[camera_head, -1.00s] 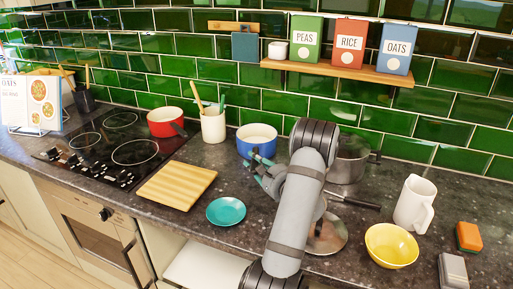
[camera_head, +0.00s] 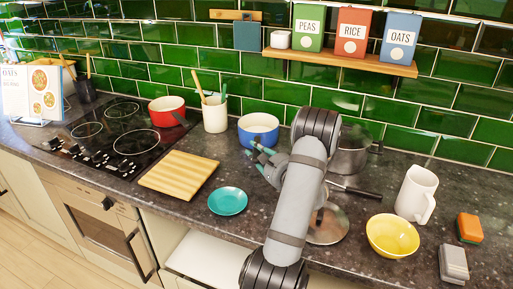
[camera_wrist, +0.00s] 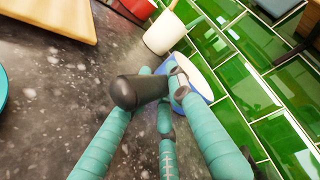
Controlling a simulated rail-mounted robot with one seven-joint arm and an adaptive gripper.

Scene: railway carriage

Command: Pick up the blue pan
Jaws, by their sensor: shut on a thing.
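The blue pan (camera_head: 246,135), white inside, is upright near the tiled wall, behind my gripper. My gripper (camera_head: 263,158), with teal fingers, is at the near side of the pan, over the worktop. In the wrist view the fingers (camera_wrist: 160,95) are shut around the pan's black handle (camera_wrist: 135,92). The blue rim and pale inside of the pan (camera_wrist: 203,76) show just beyond them. The fingers and my arm hide part of the handle and the pan's near side. I cannot tell whether its base touches the worktop.
A utensil pot (camera_head: 215,115) stands left of the pan, and a red pan (camera_head: 165,112) is on the hob. A wooden board (camera_head: 178,175) and teal plate (camera_head: 227,201) lie in front. A steel pot (camera_head: 350,158) stands close on the right. A shelf (camera_head: 345,62) juts out above.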

